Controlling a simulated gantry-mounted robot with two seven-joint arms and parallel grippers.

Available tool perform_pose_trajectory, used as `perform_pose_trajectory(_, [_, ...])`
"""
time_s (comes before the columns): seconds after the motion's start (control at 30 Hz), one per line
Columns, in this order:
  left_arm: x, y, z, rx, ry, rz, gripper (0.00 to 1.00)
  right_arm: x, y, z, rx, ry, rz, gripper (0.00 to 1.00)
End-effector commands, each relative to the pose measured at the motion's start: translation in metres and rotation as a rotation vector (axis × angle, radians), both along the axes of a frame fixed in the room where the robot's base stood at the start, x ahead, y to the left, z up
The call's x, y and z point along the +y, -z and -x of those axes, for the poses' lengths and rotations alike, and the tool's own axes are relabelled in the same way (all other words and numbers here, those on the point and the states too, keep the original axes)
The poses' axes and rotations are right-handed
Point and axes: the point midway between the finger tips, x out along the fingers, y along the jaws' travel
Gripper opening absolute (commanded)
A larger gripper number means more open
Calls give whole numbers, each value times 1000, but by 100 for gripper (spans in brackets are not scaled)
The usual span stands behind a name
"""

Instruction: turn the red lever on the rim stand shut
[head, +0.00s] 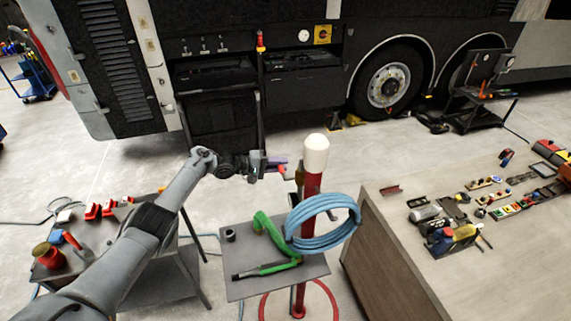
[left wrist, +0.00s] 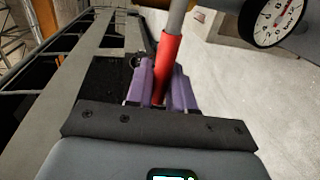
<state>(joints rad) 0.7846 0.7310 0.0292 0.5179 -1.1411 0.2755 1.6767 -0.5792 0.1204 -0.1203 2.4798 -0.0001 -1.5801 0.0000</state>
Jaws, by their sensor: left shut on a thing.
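The red lever (left wrist: 168,58) shows in the left wrist view as a red sleeve on a grey rod. The purple fingers of my left gripper (left wrist: 161,88) are shut around the sleeve's lower part. In the head view my left gripper (head: 280,167) is just left of the stand, a red post (head: 312,185) with a white top and a red ring base. A round white gauge (left wrist: 277,20) is at the upper right of the left wrist view. My right gripper is not in view.
A blue hose coil (head: 322,240) hangs on the post. A small grey table (head: 240,270) holds a green tool (head: 272,235). A large workbench (head: 400,255) with parts stands right; a side table with red pieces (head: 100,210) is left. The coach (head: 215,60) is behind.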

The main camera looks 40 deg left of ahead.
Motion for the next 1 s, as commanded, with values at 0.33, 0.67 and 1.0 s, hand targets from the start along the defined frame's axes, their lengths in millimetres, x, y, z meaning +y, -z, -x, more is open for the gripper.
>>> perform_pose_trajectory(0.33, [2, 2, 2, 7, -4, 8, 0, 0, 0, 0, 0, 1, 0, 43])
perform_pose_trajectory(0.67, [2, 2, 1, 6, -3, 6, 40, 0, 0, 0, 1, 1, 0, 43])
perform_pose_trajectory(1.0, [6, -1, 9, 5, -2, 6, 40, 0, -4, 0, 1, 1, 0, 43])
